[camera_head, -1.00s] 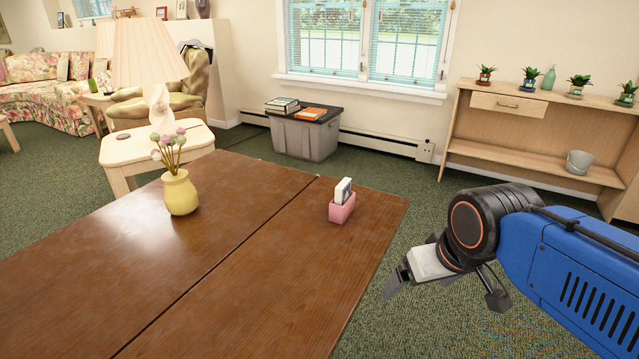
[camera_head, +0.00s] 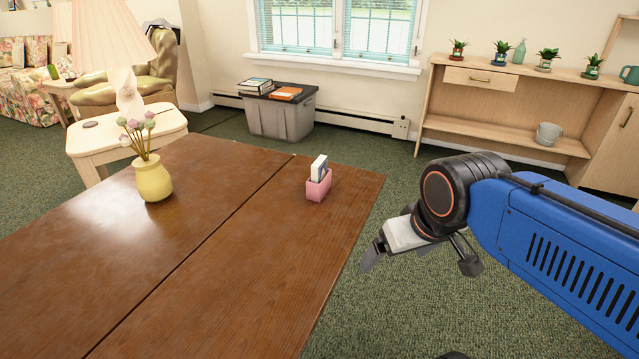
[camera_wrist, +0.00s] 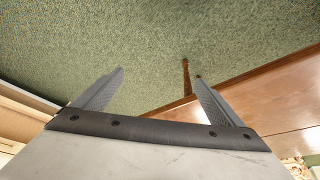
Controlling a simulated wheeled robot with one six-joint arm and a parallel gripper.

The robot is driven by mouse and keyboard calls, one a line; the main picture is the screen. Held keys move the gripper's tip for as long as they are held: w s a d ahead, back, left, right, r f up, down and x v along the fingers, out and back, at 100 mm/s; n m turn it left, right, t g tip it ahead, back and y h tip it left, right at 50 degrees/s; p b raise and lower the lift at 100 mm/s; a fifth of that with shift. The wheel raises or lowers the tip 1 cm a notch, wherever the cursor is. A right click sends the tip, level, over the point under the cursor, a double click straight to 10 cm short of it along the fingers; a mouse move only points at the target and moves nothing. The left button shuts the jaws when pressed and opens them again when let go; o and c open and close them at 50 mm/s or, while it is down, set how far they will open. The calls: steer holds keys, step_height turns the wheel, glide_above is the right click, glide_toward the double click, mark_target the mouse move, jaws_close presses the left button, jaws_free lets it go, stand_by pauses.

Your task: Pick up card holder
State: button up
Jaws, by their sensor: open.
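The card holder (camera_head: 318,187) is a small pink box with white cards standing in it. It sits upright on the brown wooden table (camera_head: 230,240), near the table's far right corner. My gripper (camera_head: 420,262) is to the right of the table edge, over the green carpet, well apart from the card holder. In the wrist view my gripper (camera_wrist: 160,82) has its two fingers spread wide with nothing between them. The wrist view shows carpet and the table's edge and leg; the card holder is not seen there.
A yellow vase (camera_head: 153,179) with flowers stands on the table's left part. A side table (camera_head: 126,139) with a lamp is behind it. A grey bin (camera_head: 279,116) and a wooden shelf (camera_head: 500,137) stand along the wall. The table around the card holder is clear.

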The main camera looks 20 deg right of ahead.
stand_by(0.4)
steer(key=shift+c, duration=0.8)
step_height(320, 180, up, 20)
steer(key=n+g, duration=0.5)
steer(key=n, duration=0.5)
glide_above(319, 176)
steer(key=w+d, duration=0.1)
steer(key=w, duration=0.2)
steer(key=f, duration=1.7)
steer(key=shift+s, duration=0.2)
steer(key=c, duration=1.2)
